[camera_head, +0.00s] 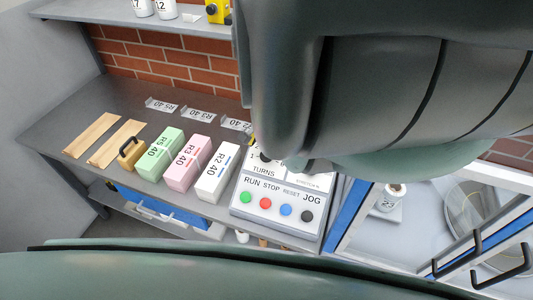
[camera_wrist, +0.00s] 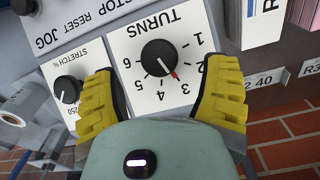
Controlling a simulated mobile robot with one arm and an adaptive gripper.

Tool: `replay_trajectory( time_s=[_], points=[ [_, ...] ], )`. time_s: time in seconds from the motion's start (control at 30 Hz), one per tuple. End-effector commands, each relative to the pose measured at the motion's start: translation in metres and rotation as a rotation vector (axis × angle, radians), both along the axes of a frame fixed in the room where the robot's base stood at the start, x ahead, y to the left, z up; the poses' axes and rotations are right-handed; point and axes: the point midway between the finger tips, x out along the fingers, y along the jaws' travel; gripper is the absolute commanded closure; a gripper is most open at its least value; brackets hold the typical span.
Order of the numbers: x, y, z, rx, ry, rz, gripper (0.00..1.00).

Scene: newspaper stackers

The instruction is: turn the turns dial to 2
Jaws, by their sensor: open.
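The turns dial (camera_wrist: 159,58) is a round black knob with a red pointer on a white plate marked TURNS, upside down in the wrist view. My gripper (camera_wrist: 163,72) is open, with one yellow finger on each side of the dial plate and a gap to the knob on both sides. Nothing is between the fingers but the dial and its plate. In the head view my arm covers most of the dial area; the control panel (camera_head: 275,222) shows its TURNS label and buttons below.
The stretch dial (camera_wrist: 68,89) sits beside the left finger in the wrist view. The head view shows white (camera_head: 216,172), pink (camera_head: 186,163) and green (camera_head: 160,155) blocks left of the panel. A framed machine with black handles (camera_head: 500,265) stands right.

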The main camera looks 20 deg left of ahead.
Motion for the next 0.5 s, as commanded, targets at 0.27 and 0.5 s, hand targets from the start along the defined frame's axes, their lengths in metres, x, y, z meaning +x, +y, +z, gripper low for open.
replay_trajectory(
  time_s=[0.27, 0.5],
  points=[
    [0.000, 0.000, -0.018, 0.001, -0.001, 0.000, 0.26],
    [0.001, 0.000, -0.029, 0.002, -0.002, 0.000, 0.26]
  ],
)
